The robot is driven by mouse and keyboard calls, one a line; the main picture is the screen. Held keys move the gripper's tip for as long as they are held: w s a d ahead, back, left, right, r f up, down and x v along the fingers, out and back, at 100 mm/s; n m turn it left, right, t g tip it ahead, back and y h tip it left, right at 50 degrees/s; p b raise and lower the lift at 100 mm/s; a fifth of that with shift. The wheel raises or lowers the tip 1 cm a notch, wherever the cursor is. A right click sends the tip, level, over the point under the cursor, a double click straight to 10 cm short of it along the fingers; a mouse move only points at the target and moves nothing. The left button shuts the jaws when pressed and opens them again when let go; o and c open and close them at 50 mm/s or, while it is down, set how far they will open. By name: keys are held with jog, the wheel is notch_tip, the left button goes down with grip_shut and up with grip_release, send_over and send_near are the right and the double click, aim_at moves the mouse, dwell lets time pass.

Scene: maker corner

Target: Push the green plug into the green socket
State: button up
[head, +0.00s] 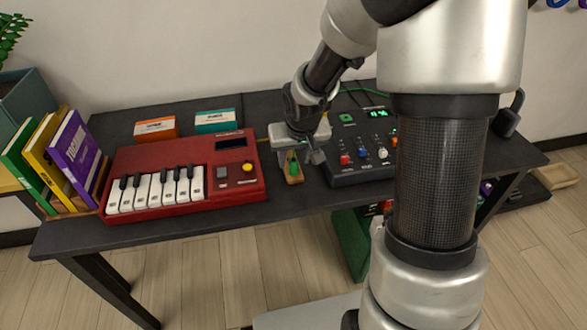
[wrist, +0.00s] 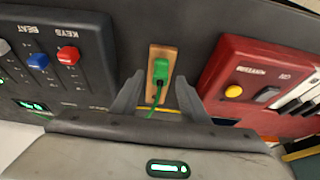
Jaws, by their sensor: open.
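The green plug (head: 293,168) rests on a small wooden stand (head: 296,180) between the red keyboard and the dark mixer. It also shows in the wrist view (wrist: 160,70), with its green cable running from it toward my gripper. My gripper (head: 300,157) is open just above the plug. In the wrist view the two fingers (wrist: 159,78) are on either side of the plug and cable, apart from the plug. The green socket (head: 347,118) looks like the green square on the mixer's upper left; its opening is too small to make out.
The red keyboard (head: 187,178) is left of the stand, and the dark mixer (head: 362,172) with knobs is close on its right. Orange (head: 155,129) and teal (head: 215,121) boxes stand behind the keyboard. Books (head: 72,155) are at the left. My arm hides part of the table's right side.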

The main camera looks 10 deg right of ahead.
aim_at(294, 160)
jog(key=x, duration=0.2)
jog(key=shift+w+f, duration=0.1)
jog(key=shift+f, duration=0.15)
grip_shut()
jog(key=shift+r, duration=0.1)
notch_tip(294, 160, up, 10)
jog(key=p, duration=0.3)
dwell(0.5)
